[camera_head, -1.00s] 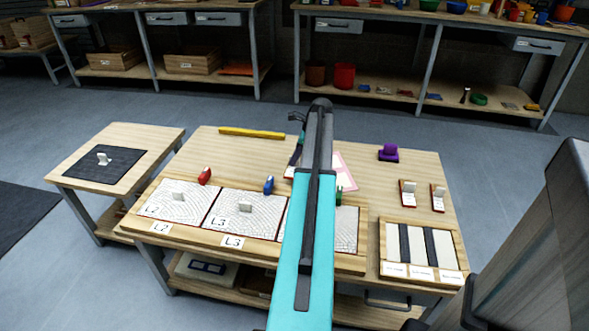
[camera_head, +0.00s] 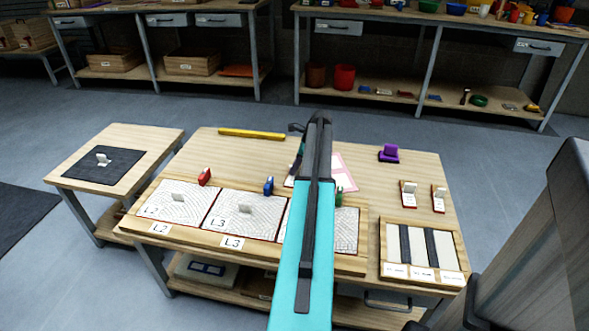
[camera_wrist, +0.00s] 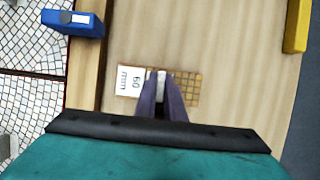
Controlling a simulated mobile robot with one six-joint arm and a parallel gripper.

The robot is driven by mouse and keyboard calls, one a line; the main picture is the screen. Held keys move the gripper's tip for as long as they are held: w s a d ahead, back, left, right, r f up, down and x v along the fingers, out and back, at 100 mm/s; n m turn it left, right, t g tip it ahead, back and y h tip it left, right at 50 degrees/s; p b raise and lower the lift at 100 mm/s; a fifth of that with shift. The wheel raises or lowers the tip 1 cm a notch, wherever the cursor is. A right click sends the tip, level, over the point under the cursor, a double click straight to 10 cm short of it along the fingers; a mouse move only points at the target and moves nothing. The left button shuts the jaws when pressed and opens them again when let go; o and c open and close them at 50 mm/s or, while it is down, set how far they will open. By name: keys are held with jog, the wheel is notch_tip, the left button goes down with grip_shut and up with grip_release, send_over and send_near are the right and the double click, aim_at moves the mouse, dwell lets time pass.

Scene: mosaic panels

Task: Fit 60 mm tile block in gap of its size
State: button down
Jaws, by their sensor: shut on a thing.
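In the wrist view my gripper (camera_wrist: 162,108) is shut on the handle of a small tile block (camera_wrist: 187,88). The block has a brown grid face and a white label (camera_wrist: 130,82) reading "60 mm". Bare wood lies around it; I cannot tell whether the block touches the table. In the head view my arm hides the block and most of the gripper. The mosaic panels L2 (camera_head: 160,207) and L3 (camera_head: 228,222) lie on a wooden board at the front. A third panel (camera_head: 345,228) is partly hidden by my arm. No gap is clearly visible.
Red (camera_head: 204,177), blue (camera_head: 268,186) and green (camera_head: 340,195) pieces stand along the board's back edge. A yellow bar (camera_head: 252,133) lies at the back. A purple piece (camera_head: 389,153), two small holders and a slotted tray (camera_head: 392,225) occupy the right side.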

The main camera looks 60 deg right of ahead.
jog(key=c, duration=1.8)
grip_release()
jog(key=shift+f, duration=0.1)
jog(key=shift+c, duration=0.2)
jog(key=p+v, duration=0.1)
jog(key=v, duration=1.1)
jog(key=shift+p, duration=0.35)
jog(key=shift+o, duration=0.4)
